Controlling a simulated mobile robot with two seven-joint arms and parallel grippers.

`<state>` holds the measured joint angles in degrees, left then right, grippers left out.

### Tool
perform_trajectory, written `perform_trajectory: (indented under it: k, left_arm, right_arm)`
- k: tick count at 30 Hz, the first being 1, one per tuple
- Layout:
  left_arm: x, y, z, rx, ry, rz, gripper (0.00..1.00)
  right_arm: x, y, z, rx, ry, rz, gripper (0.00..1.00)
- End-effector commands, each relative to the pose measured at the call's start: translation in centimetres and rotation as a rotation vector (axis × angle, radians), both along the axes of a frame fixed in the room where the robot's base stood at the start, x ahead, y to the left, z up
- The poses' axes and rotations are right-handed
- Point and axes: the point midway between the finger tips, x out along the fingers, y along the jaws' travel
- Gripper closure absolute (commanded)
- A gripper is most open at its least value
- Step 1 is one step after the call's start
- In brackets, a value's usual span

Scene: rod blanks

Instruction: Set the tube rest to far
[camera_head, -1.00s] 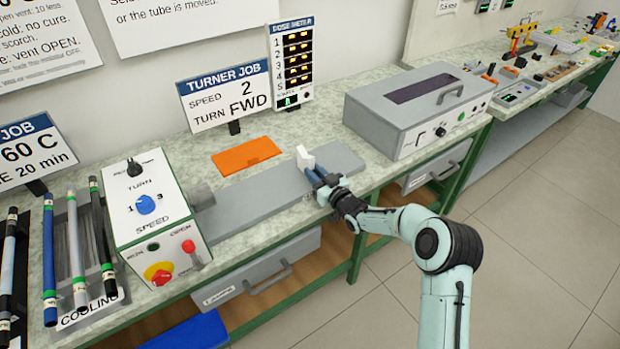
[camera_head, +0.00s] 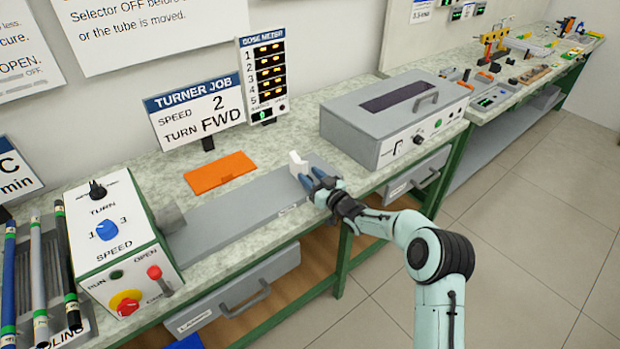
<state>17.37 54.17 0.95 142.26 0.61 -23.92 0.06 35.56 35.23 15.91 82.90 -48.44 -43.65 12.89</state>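The tube rest (camera_head: 296,161) is a small white block standing on the grey rail (camera_head: 230,210) of the turner, towards the rail's right end. My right gripper (camera_head: 308,177) reaches it from the front right. Its blue fingers are at the block, with a small gap between them, and look closed on its lower part. The fingers hide that part and the exact contact. Any far marking on the rail is too small to read. My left gripper is not in view.
The turner control box (camera_head: 115,235) stands at the rail's left end. An orange pad (camera_head: 220,172) lies behind the rail. A grey lidded box (camera_head: 395,118) stands to the right on the bench. A job sign (camera_head: 200,105) and dose meter (camera_head: 264,78) stand behind.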

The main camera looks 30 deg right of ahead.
Motion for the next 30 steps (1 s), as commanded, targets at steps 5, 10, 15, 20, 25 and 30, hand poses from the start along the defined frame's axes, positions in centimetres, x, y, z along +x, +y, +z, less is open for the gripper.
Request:
perform_trajectory:
  k: [5,10,15,20,25,30]
  left_arm:
    - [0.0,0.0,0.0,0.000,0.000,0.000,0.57]
    - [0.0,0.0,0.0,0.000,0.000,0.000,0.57]
    - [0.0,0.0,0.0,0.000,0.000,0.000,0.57]
    - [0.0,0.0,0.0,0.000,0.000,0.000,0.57]
    - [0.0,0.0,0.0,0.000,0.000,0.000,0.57]
    - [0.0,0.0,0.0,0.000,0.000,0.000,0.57]
  right_arm:
    - [0.0,0.2,-0.1,0.001,0.001,0.004,0.57]
    - [-1.3,0.1,-0.1,0.000,0.003,0.004,0.57]
    - [-4.5,-0.3,-0.1,0.000,0.004,0.001,0.57]
    - [-8.2,-0.5,0.0,0.000,0.003,0.000,0.57]
    - [-11.3,-0.8,0.0,0.000,0.003,0.000,0.57]
    - [-13.0,-0.9,0.0,0.000,0.001,0.001,0.57]
